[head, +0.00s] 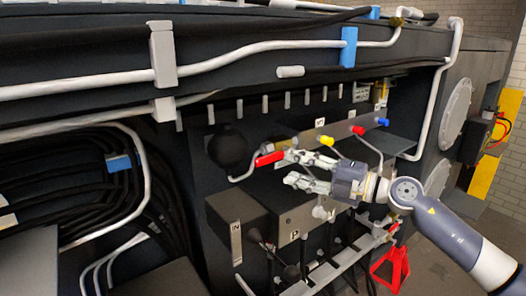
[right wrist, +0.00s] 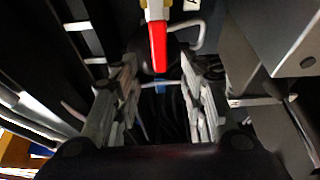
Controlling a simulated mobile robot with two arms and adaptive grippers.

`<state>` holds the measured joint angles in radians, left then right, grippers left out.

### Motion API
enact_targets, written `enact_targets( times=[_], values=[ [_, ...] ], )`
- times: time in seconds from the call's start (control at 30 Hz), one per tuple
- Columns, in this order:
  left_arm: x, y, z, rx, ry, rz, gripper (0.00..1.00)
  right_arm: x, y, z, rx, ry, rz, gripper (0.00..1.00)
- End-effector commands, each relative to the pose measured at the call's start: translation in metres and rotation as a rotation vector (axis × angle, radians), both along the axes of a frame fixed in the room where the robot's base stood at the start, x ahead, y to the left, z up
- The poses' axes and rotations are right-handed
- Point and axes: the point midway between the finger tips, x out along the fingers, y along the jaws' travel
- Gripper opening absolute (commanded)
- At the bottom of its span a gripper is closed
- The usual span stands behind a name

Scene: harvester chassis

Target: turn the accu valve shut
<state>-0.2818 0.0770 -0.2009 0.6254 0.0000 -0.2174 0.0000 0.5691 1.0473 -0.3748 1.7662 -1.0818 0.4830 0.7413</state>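A valve with a red lever handle (head: 270,158) sits beside a black round accumulator (head: 230,148) under the chassis beam. I take it as the accu valve; no label on it can be read. My right gripper (head: 290,168) reaches in from the right with its fingers apart, its upper finger close to the red handle. In the right wrist view the red handle (right wrist: 158,46) hangs down from a brass and white fitting, above the gap between my open fingers (right wrist: 158,85). I cannot tell whether a finger touches it. My left gripper is not in view.
Yellow (head: 326,140), red (head: 357,130) and blue (head: 382,121) knobs on levers stand right of the valve. Black hoses (head: 60,190) fill the left. A red stand (head: 391,268) is on the floor.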

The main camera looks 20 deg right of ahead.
Motion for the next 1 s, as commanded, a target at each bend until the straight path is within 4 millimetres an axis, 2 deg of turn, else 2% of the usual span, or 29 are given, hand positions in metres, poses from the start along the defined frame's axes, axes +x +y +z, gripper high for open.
enact_targets(
  times=[0.03, 0.1, 0.2, 0.27, 0.37, 0.6, 0.73, 0.87, 1.0],
  values=[
    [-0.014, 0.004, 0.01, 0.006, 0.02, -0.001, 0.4, 0.007, 0.008, 0.008, 0.004, -0.003, 0.003, 0.39],
    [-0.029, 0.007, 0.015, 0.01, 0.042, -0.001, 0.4, 0.018, 0.017, 0.008, 0.007, -0.002, 0.001, 0.39],
    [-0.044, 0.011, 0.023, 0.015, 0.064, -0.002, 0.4, 0.032, 0.03, 0.007, 0.008, -0.001, 0.001, 0.39],
    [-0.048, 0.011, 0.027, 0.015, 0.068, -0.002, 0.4, 0.04, 0.037, 0.007, 0.008, -0.002, 0.0, 0.39],
    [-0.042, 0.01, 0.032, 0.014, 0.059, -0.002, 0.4, 0.051, 0.047, 0.005, 0.007, -0.002, -0.001, 0.39],
    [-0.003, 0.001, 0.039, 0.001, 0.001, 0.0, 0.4, 0.065, 0.059, 0.002, 0.004, -0.001, -0.002, 0.39],
    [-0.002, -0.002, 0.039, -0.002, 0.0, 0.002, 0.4, 0.066, 0.059, 0.001, 0.004, -0.001, -0.002, 0.39],
    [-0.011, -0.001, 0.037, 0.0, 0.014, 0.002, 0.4, 0.066, 0.059, 0.001, 0.004, -0.001, -0.002, 0.39],
    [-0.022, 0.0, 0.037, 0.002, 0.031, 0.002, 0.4, 0.065, 0.059, 0.001, 0.004, -0.001, -0.002, 0.1]
  ],
)
